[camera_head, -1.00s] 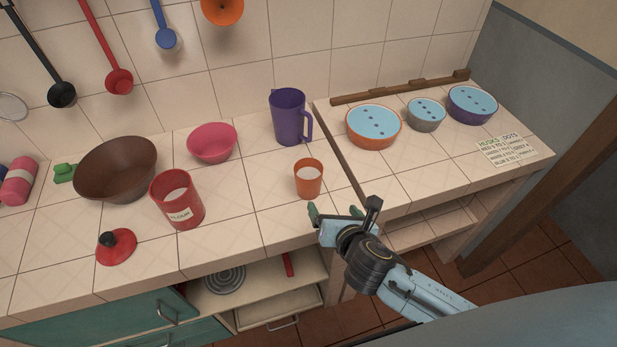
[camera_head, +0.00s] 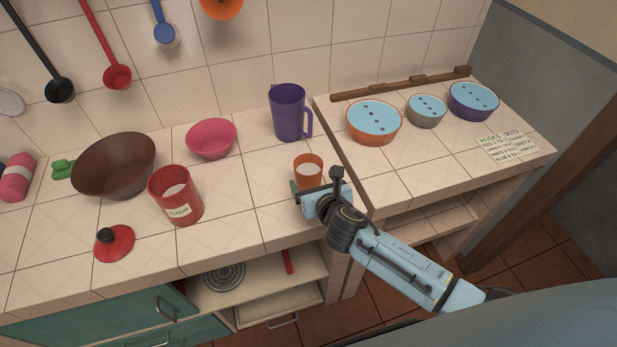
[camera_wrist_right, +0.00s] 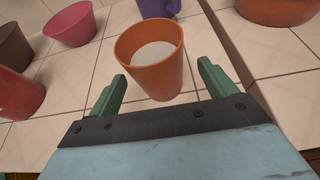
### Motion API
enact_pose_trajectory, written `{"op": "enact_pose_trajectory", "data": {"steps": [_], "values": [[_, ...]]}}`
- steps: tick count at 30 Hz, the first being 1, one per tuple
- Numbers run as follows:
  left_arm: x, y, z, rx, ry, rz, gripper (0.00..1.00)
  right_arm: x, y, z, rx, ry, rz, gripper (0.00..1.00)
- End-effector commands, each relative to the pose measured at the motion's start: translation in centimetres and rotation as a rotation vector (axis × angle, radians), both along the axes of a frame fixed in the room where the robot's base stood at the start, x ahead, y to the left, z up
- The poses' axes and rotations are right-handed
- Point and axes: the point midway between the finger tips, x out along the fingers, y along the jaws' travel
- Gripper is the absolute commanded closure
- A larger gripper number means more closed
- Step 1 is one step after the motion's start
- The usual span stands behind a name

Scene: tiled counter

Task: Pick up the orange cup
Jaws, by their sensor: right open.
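The orange cup (camera_head: 308,170) stands upright on the tiled counter, with something white inside. It also shows in the right wrist view (camera_wrist_right: 153,65), just beyond my fingers. My right gripper (camera_head: 312,186) is at the near side of the cup and hides its lower part in the head view. In the right wrist view its two green fingers (camera_wrist_right: 162,90) are spread open, one to each side of the cup's near lower side, with nothing gripped. My left gripper is not in view.
A purple pitcher (camera_head: 289,113) stands behind the cup. A red flour canister (camera_head: 176,196), a pink bowl (camera_head: 211,138) and a brown bowl (camera_head: 115,166) are to the left. A raised counter with an orange-rimmed bowl (camera_head: 374,123) lies to the right.

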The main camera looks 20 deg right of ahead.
Motion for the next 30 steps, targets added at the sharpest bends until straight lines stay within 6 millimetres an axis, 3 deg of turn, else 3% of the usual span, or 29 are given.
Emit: {"op": "enact_pose_trajectory", "data": {"steps": [9, 18, 30], "values": [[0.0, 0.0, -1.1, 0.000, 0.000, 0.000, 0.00, 3.3, 0.5, -2.0, 0.001, 0.000, -0.002, 0.16], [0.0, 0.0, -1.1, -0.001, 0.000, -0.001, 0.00, 3.7, 0.5, -2.1, 0.001, 0.000, 0.000, 0.16], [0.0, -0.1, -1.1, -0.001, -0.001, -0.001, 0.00, 3.6, 0.5, -2.1, 0.001, 0.000, 0.000, 0.67]]}}
